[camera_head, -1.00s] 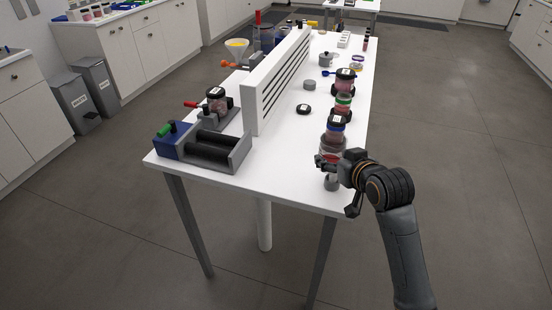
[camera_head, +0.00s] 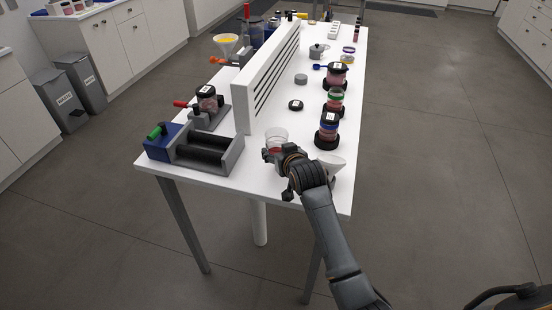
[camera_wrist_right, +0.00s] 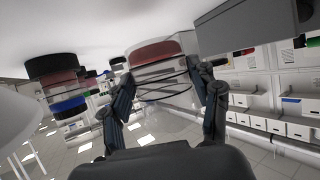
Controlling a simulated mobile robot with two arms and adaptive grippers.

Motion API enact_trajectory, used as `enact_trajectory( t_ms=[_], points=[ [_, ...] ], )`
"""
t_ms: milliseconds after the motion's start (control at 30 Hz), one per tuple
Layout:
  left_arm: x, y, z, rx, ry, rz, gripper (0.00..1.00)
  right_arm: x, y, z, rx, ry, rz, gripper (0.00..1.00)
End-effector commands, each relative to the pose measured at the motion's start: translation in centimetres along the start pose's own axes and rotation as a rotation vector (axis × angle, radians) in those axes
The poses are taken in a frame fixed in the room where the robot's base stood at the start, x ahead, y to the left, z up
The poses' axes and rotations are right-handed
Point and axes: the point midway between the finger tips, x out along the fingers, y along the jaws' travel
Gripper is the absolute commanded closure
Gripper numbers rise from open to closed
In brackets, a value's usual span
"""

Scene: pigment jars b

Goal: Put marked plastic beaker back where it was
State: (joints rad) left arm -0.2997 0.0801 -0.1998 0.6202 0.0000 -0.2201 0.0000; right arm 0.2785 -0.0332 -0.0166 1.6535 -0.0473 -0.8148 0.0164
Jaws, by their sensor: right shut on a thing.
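The marked plastic beaker (camera_head: 277,134) is clear, with red material in its bottom. My right gripper (camera_head: 277,154) is shut around it near the front of the white table, right of the roller machine. In the right wrist view, which is upside down, the beaker (camera_wrist_right: 165,84) shows dark marking lines and stands between the two fingers (camera_wrist_right: 165,100). It looks roughly upright; I cannot tell whether its base touches the table. The gripper and wrist hide its lower part in the head view. My left gripper is not in view.
A white funnel-like cone (camera_head: 331,163) is right beside my right wrist. Several jars on dark bases, the nearest blue-banded (camera_head: 328,132), line the right edge. A black lid (camera_head: 296,105) lies behind the beaker. The roller machine (camera_head: 194,150) and slotted white panel (camera_head: 266,82) stand left.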

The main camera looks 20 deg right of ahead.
Motion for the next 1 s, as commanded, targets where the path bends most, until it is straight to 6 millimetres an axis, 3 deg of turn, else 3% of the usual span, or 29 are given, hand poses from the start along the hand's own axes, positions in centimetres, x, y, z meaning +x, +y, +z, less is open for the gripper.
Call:
enact_trajectory(
  t_ms=[167,400,733,767,800,867,1000],
  points=[
    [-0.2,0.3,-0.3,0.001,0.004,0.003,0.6,1.1,-0.9,0.8,0.0,0.0,-0.002,0.72],
    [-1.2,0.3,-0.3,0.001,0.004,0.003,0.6,2.2,-0.7,3.3,0.0,0.001,0.0,0.72],
    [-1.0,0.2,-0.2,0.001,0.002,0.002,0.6,2.4,-0.7,3.7,0.0,0.002,0.0,0.72],
    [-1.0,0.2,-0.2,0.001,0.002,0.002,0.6,2.4,-0.7,3.6,0.0,0.001,0.0,0.35],
    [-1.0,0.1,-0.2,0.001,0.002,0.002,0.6,2.3,-0.7,3.6,0.0,0.001,0.0,0.27],
    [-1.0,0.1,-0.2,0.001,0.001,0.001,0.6,2.3,-0.7,3.6,0.0,0.001,0.0,0.17],
    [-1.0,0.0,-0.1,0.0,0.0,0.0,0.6,2.3,-0.7,3.6,0.0,0.001,0.0,0.17]
  ],
)
